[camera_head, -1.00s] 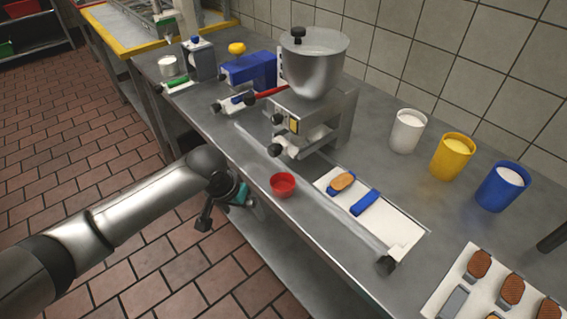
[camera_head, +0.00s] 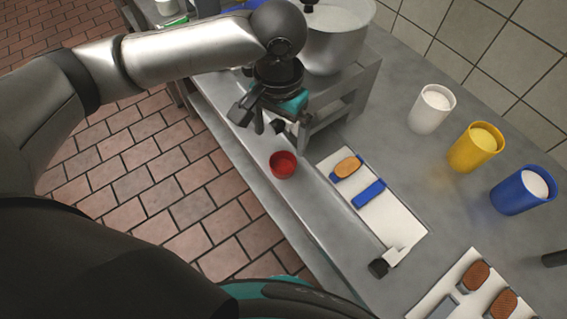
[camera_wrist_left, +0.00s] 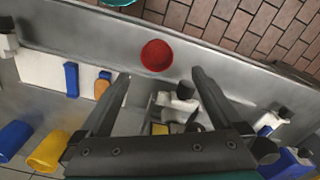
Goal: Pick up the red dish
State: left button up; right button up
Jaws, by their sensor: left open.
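The red dish (camera_head: 283,164) is a small round bowl standing upright on the metal counter near its front edge. It also shows in the left wrist view (camera_wrist_left: 157,55), beyond my fingertips and roughly between their lines. My left gripper (camera_head: 268,125) hangs over the counter, above and behind the dish in the head view, apart from it. In the left wrist view its two fingers (camera_wrist_left: 158,75) are spread with nothing held between them. My right gripper is not in view.
A white board (camera_head: 395,222) with a biscuit (camera_head: 348,166) and blue pieces lies right of the dish. White (camera_head: 431,108), yellow (camera_head: 475,147) and blue (camera_head: 523,190) tubs stand farther right.

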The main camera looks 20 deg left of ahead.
aim_at(283, 168)
pick_arm(q)
notch_tip(283, 168, down, 3)
jog(key=shift+f, duration=0.2)
jog(key=shift+d+f+b, duration=0.15)
jog(key=shift+f+b, duration=0.4)
jog(key=shift+f, duration=0.8)
jog(key=shift+d+f+b, duration=0.15)
jog(key=shift+f+b, duration=0.35)
jog(key=shift+f, duration=0.8)
jog(key=shift+c, duration=0.2)
jog(key=c, duration=1.3)
